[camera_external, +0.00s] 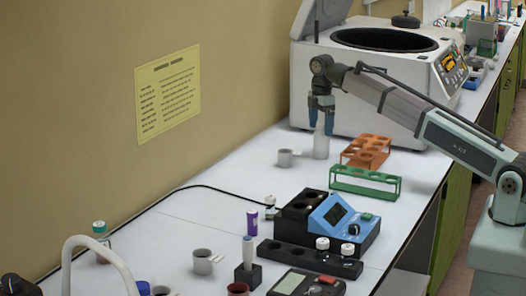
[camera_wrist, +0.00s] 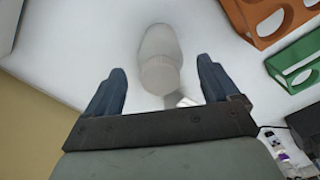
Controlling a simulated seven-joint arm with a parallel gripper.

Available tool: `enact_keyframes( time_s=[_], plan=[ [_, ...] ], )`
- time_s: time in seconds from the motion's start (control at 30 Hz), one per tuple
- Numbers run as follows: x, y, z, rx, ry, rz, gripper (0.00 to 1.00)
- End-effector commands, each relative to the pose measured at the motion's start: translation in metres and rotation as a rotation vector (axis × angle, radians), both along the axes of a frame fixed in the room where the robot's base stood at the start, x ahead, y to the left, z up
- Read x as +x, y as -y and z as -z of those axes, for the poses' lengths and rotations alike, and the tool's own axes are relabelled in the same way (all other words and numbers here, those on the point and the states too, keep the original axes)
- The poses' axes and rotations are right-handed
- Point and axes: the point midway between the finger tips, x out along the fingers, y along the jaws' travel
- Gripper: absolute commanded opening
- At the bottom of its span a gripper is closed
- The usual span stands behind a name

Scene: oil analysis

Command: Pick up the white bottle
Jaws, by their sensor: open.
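The white bottle (camera_external: 321,146) stands upright on the white bench in the external view, in front of the centrifuge. In the wrist view the bottle (camera_wrist: 160,60) shows from above, between and just beyond the two blue fingertips. My gripper (camera_external: 321,108) points down over the bottle, with its blue fingers at either side of the bottle's top. In the wrist view my gripper (camera_wrist: 162,82) is open, with a gap between each finger and the bottle.
A grey cup (camera_external: 285,159) stands just left of the bottle. An orange rack (camera_external: 366,151) and a green rack (camera_external: 366,183) stand to its right. The white centrifuge (camera_external: 375,100) with its lid up is close behind. Free bench lies in front.

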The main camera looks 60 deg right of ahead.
Motion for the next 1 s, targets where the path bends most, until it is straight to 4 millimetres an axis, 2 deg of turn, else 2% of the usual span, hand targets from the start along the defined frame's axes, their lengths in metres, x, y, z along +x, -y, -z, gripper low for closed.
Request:
enact_keyframes(
  time_s=[0.4,0.67,1.0],
  plan=[
    [-0.003,0.002,0.046,0.001,-0.001,0.000,0.88],
    [-0.002,0.002,0.048,0.000,0.000,0.000,0.88],
    [-0.002,0.002,0.048,0.000,0.000,0.000,0.56]
  ],
)
